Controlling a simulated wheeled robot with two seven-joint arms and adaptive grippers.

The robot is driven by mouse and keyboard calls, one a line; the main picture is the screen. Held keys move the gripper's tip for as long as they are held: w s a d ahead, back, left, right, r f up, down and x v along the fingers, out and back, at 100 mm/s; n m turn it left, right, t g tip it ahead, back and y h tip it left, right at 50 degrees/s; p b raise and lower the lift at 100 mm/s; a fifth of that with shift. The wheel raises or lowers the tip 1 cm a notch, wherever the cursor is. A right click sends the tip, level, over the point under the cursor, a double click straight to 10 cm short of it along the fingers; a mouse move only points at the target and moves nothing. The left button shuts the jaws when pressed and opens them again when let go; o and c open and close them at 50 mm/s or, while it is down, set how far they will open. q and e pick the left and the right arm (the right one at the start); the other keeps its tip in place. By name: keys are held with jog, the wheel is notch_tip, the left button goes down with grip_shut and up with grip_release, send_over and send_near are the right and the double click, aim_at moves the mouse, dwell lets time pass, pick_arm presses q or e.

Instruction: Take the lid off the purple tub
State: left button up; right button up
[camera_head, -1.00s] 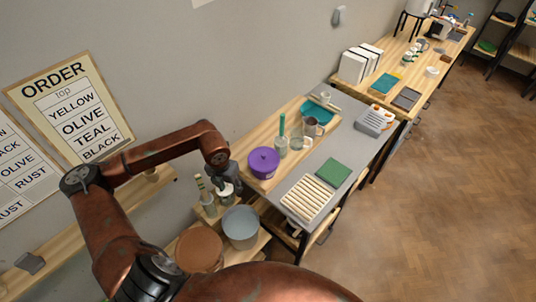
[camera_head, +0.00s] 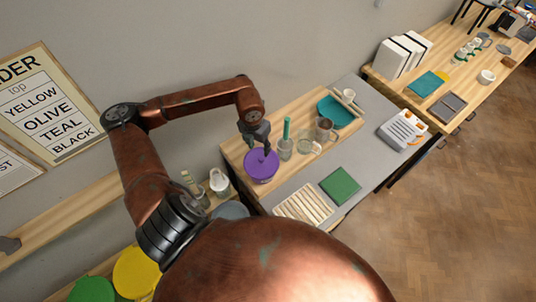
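The purple tub (camera_head: 262,171) stands on the wooden board at the left end of the grey worktop. Its purple lid (camera_head: 259,159) is on it. My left gripper (camera_head: 257,146) points down at the lid from above and behind. Its dark fingers look spread apart, with one fingertip close over the middle of the lid. I cannot tell whether it touches the lid, and the fingers hide part of the lid top. My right gripper is out of view.
Right of the tub stand a grey cup with a green-handled tool (camera_head: 285,146), a glass jar (camera_head: 305,142) and a grey mug (camera_head: 324,130). A teal tray (camera_head: 336,112) lies behind. A slatted rack (camera_head: 303,204) and green mat (camera_head: 340,186) lie in front.

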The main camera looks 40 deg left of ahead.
aim_at(261, 158)
pick_arm(q)
jog(key=shift+s+d+f, duration=0.1)
jog(key=shift+s+f, duration=0.45)
jog(key=shift+f, duration=0.15)
jog(key=shift+w+d+f+p, duration=0.2)
jog(key=shift+f+p, duration=0.2)
jog(key=shift+f, duration=0.2)
jog(key=shift+w+d+f+p, duration=0.1)
jog(key=shift+w+f+p, duration=0.1)
jog(key=shift+f+p, duration=0.25)
jog(key=shift+w+f, duration=0.25)
jog(key=shift+f, duration=0.5)
notch_tip(261, 158, down, 2)
jog(key=shift+s+a, duration=0.1)
jog(key=shift+c, duration=0.7)
jog(key=c, duration=0.7)
grip_shut()
jog(key=shift+r, duration=0.15)
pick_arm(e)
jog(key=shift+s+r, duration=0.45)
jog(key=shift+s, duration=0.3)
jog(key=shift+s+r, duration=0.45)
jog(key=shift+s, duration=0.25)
